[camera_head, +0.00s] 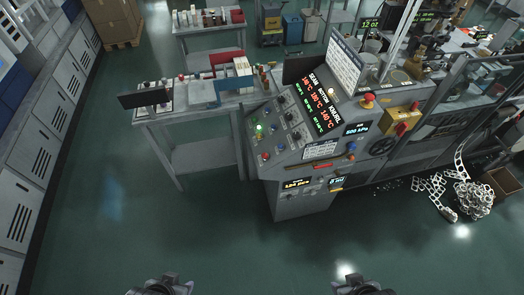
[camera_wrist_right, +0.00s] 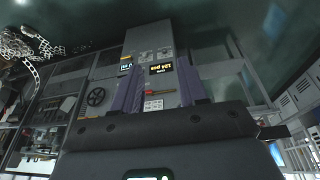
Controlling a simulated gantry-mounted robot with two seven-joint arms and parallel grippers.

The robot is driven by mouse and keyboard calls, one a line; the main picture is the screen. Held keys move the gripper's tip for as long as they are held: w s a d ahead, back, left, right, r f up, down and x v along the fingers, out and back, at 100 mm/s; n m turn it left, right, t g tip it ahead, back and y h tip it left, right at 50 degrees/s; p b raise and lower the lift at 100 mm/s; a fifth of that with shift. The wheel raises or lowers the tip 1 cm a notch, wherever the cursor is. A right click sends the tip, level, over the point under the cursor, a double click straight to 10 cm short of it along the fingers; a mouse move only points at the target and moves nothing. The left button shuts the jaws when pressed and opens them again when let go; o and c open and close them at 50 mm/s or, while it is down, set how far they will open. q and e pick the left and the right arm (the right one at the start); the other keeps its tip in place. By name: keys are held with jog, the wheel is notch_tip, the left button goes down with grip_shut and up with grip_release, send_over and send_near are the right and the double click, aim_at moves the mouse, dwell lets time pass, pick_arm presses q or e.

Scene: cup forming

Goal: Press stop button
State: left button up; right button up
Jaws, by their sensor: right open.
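The grey control console (camera_head: 305,195) stands right of centre in the head view, with lit displays on its sloping face. A small red button (camera_head: 265,156) sits at the panel's lower left, below a lit green button (camera_head: 258,127). A larger red mushroom button (camera_head: 368,98) sits on the upper right side. Labels are too small to tell which is the stop button. My right gripper (camera_head: 360,287) is at the bottom edge, well apart from the console; in the right wrist view its fingers (camera_wrist_right: 162,68) are open and empty. My left gripper (camera_head: 165,287) is at the bottom edge, mostly cut off.
A side table (camera_head: 200,155) with small items and a dark screen (camera_head: 145,98) adjoins the console's left. Grey cabinets (camera_head: 25,190) line the left wall. A scrap pile (camera_head: 472,198) lies on the floor at right. Floor before the console is clear.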

jog(key=shift+s+f, duration=0.15)
jog(key=shift+s, duration=0.25)
jog(key=shift+w, duration=0.15)
jog(key=shift+c, duration=0.4)
